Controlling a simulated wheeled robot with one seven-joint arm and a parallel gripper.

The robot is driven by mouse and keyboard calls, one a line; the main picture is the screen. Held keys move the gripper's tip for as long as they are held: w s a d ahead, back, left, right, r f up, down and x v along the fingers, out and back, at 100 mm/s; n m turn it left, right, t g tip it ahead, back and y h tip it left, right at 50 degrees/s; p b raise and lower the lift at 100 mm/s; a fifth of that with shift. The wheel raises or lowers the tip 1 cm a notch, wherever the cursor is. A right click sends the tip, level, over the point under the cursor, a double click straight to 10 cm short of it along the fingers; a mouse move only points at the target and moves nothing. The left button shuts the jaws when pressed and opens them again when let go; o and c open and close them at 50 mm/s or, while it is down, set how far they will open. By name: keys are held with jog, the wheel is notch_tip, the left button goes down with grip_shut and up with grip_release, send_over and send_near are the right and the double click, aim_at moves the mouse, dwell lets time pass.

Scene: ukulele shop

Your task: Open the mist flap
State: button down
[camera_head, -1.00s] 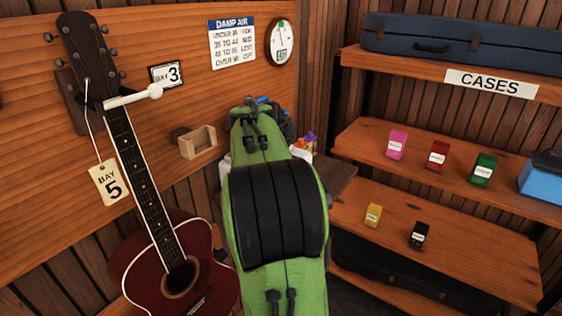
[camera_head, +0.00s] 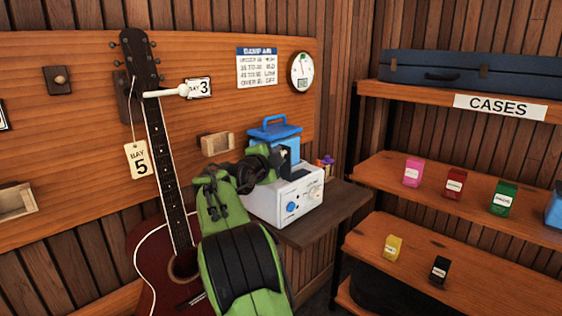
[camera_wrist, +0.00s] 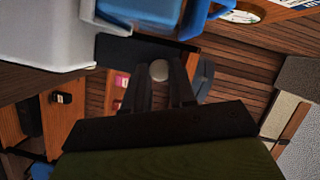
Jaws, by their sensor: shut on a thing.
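The humidifier (camera_head: 292,198) is a white box with a blue tank (camera_head: 275,130) and a blue dial, on a small wooden stand. A dark flat piece, which looks like the mist flap (camera_wrist: 128,48), is beside the white body in the wrist view. My gripper (camera_wrist: 160,74) is at the humidifier's top, its two dark fingers closed around a pale round knob (camera_wrist: 159,70). The knob is close to the flap; whether they join is hard to see. In the head view my arm hides much of the contact, and the flap's angle is unclear.
A red ukulele (camera_head: 165,240) hangs on the left wall, close to my arm. The dark wooden stand (camera_head: 345,203) has some bare top right of the humidifier. Shelves with small coloured boxes and a blue case (camera_head: 450,75) are on the right.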

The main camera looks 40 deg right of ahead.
dwell(0.3)
jog(key=c, duration=0.9)
grip_release()
jog(key=v, duration=1.5)
jog(key=shift+s+a+b, duration=0.1)
jog(key=shift+a+b, duration=0.2)
jog(key=shift+a, duration=0.05)
jog(key=shift+f, duration=0.1)
